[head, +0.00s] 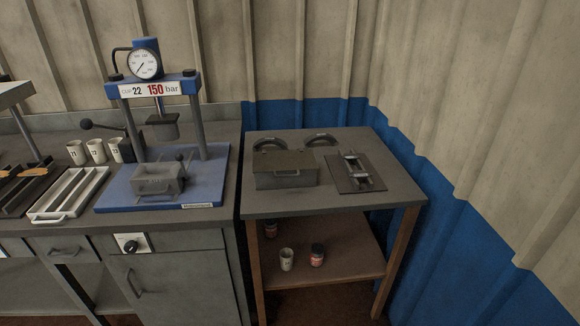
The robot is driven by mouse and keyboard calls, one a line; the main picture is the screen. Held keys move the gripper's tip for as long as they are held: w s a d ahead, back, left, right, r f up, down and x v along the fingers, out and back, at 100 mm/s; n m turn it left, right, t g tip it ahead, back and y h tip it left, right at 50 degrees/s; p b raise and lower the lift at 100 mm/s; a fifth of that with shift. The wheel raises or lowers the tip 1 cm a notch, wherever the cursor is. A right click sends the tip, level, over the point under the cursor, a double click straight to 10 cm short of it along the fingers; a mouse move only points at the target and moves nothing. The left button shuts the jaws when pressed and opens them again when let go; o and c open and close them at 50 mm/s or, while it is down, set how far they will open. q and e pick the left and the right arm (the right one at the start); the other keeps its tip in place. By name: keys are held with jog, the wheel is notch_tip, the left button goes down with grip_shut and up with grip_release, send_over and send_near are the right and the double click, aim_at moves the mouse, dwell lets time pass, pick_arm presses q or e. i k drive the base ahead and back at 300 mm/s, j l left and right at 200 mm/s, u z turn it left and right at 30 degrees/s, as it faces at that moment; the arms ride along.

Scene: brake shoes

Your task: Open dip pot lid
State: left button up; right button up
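A dark grey rectangular box with a flat lid, which looks like the dip pot (273,181), stands on the side table, left of its middle. Its lid (285,160) lies flat and looks shut over the box. A small handle shows on the front side of the box. The inside of the box is hidden. Neither of my grippers shows in the head view, so nothing is seen touching the lid.
Two curved brake shoes (321,140) lie behind the pot. A dark plate with a metal fixture (355,171) lies to its right. The side table (400,196) has bare room at its front and right edges. A blue press (218,172) stands on the left bench.

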aim_at(265, 161)
jog(key=i+l+z, duration=0.1)
jog(key=i+z, duration=0.4)
jog(key=z, duration=0.2)
jog(key=i+z, duration=0.35)
jog(key=k, duration=0.05)
